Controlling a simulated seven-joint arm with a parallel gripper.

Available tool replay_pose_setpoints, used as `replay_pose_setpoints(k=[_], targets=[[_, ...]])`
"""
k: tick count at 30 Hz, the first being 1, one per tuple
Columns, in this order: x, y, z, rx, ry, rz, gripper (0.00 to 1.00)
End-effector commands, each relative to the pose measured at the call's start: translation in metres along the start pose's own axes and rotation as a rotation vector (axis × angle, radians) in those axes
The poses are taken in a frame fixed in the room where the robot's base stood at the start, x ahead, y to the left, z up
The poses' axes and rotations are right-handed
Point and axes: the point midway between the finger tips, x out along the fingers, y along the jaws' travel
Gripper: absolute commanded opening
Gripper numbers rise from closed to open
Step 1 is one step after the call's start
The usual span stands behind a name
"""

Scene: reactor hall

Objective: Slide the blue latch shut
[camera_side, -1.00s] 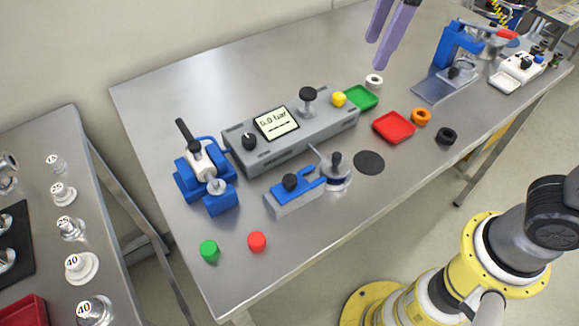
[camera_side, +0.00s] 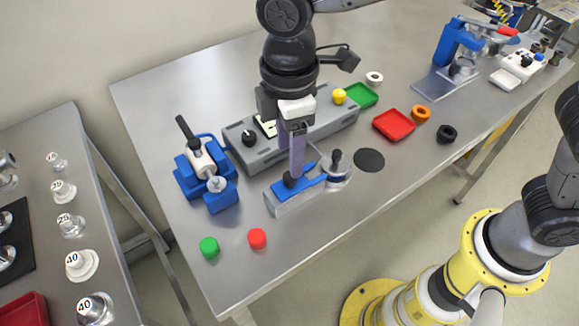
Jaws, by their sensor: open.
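The blue latch (camera_side: 311,183) is a flat blue slide with a black knob (camera_side: 290,180), on top of a grey block (camera_side: 288,204). Its right end reaches to the round metal fixture (camera_side: 337,178) with a dark knob on top. My gripper (camera_side: 294,176) points down over the block with its purple fingers at the black knob. The fingers overlap in this view, so the gap between them is hidden. The gripper is open, and I cannot tell whether a finger touches the knob.
Behind the latch stands a grey gauge box (camera_side: 258,157), partly hidden by my arm. A blue clamp (camera_side: 206,180) is to the left. Green (camera_side: 209,247) and red (camera_side: 257,238) caps lie in front. A black disc (camera_side: 369,160) and red tray (camera_side: 394,125) are to the right.

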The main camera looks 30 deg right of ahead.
Motion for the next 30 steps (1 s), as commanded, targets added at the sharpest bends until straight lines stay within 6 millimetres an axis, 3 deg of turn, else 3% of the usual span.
replay_pose_setpoints(k=[3, 9, 22, 30], targets=[[0.023, 0.0, 0.001, 0.001, -0.002, -0.001, 0.61], [0.048, 0.0, 0.0, 0.001, -0.002, -0.001, 0.61], [0.057, 0.0, 0.0, 0.001, 0.001, 0.001, 0.61], [0.057, 0.0, 0.0, 0.001, 0.001, 0.001, 0.15]])
